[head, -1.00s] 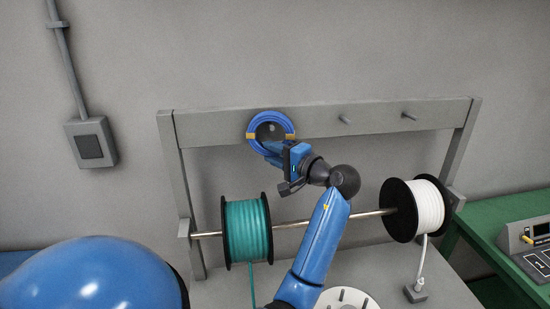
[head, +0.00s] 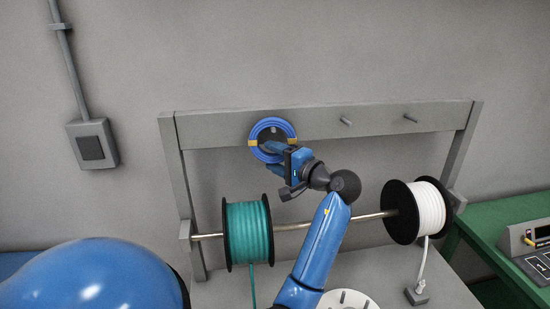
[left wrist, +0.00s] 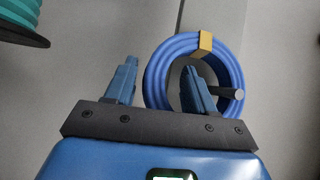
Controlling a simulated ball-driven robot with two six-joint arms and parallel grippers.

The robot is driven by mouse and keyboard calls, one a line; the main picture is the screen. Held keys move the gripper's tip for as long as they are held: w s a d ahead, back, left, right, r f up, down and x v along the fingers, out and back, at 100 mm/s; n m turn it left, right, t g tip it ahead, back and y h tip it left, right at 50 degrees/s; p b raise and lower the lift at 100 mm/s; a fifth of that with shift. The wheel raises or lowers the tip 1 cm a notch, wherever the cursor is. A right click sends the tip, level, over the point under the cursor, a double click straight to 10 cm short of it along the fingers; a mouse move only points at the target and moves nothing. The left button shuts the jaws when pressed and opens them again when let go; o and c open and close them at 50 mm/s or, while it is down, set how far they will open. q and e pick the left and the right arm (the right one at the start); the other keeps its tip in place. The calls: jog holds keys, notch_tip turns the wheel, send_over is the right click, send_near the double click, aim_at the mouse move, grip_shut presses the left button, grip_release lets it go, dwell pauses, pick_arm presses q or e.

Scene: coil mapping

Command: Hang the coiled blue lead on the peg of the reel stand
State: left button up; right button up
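The coiled blue lead (head: 258,130) is a ring with yellow bands, in front of the left part of the top rail of the reel stand (head: 215,128). In the left wrist view the coil (left wrist: 157,75) has a grey peg (left wrist: 236,93) coming through its opening, with the peg's end in front of the coil's rim. My left gripper (head: 277,153) is at the coil. In the left wrist view its fingers (left wrist: 160,85) are wide apart; one overlaps the coil's opening, the other is outside the ring. The peg's root is hidden. My right gripper is not in view.
Two bare pegs (head: 346,122) (head: 410,118) stick out of the rail to the right. Below, a teal cable reel (head: 248,232) and a white cable reel (head: 430,210) sit on a metal rod (head: 290,226). A green bench (head: 465,235) stands at the right.

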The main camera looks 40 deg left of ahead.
pick_arm(q)
jog(key=shift+d, duration=0.1)
jog(key=d+b, duration=0.3)
jog(key=d, duration=0.7)
jog(key=shift+s+d+r, duration=0.2)
jog(key=shift+s+d, duration=0.05)
jog(key=shift+d, duration=0.1)
